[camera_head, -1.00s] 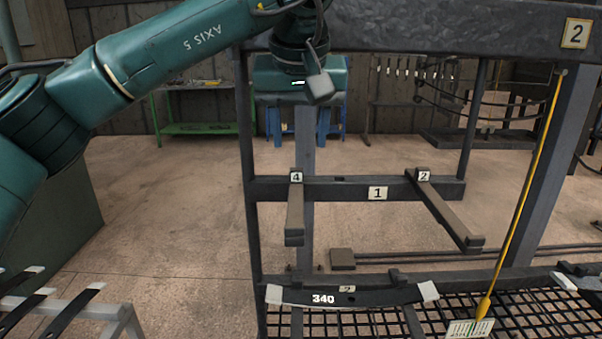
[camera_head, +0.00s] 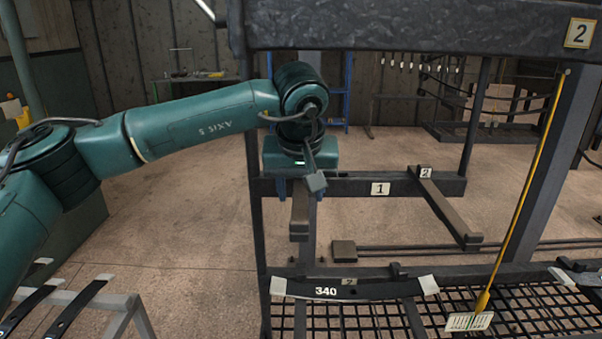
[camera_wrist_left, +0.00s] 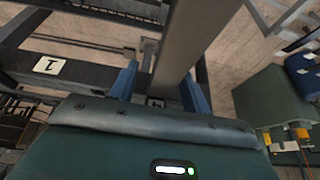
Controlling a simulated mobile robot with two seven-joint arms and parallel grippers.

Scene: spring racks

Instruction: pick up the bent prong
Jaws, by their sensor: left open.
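A grey prong with tag 4 (camera_head: 299,222) juts toward me from the cross bar marked 1 (camera_head: 350,186). A second prong with tag 2 (camera_head: 446,210) slants down to the right from the same bar. My right gripper is not in view.
A heavy dark beam (camera_head: 400,25) with plate 2 crosses overhead. Below the prongs lie a dark leaf marked 340 (camera_head: 355,289) and a mesh shelf (camera_head: 540,315). A yellow cord with a tag (camera_head: 522,180) hangs at right. Dark strips rest on a stand (camera_head: 125,310) at lower left.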

